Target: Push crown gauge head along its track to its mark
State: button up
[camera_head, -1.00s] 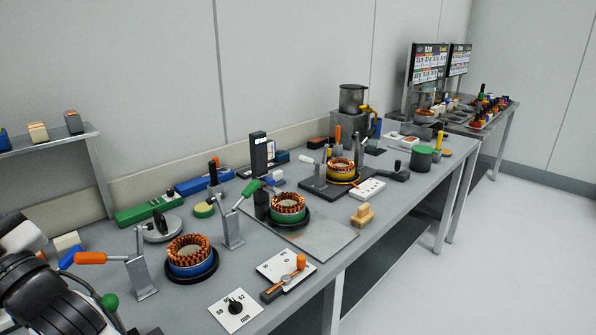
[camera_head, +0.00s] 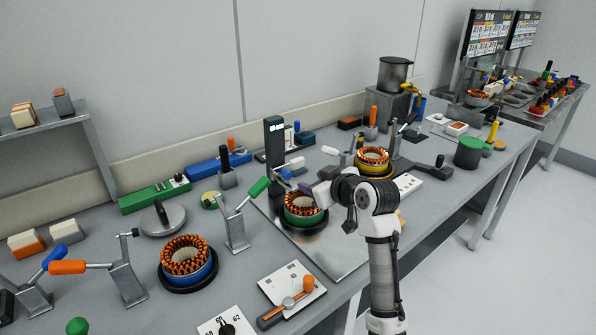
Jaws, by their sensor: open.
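A black upright gauge with a small lit display (camera_head: 274,150) stands behind the green-ringed stator (camera_head: 303,214) and looks like the crown gauge. Its head, track and mark cannot be told apart at this size. The stator, with copper windings, sits on a black round base on a grey metal plate (camera_head: 325,254). My gripper (camera_head: 314,190) is just right of and above the stator, pointing left toward the gauge. Its fingers are small and partly lost against the dark parts. I cannot tell whether it touches anything.
A toggle clamp with a green handle (camera_head: 259,187) stands left of the stator. A blue-ringed stator (camera_head: 187,269) sits farther left. A white plate with an orange-knobbed lever (camera_head: 303,288) lies in front. A yellow-ringed stator (camera_head: 372,168) stands behind my arm. The plate's front part is clear.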

aim_at(288, 175)
jog(key=p+x, duration=0.4)
jog(key=x, duration=0.9)
jog(key=shift+s+a, duration=0.1)
grip_shut()
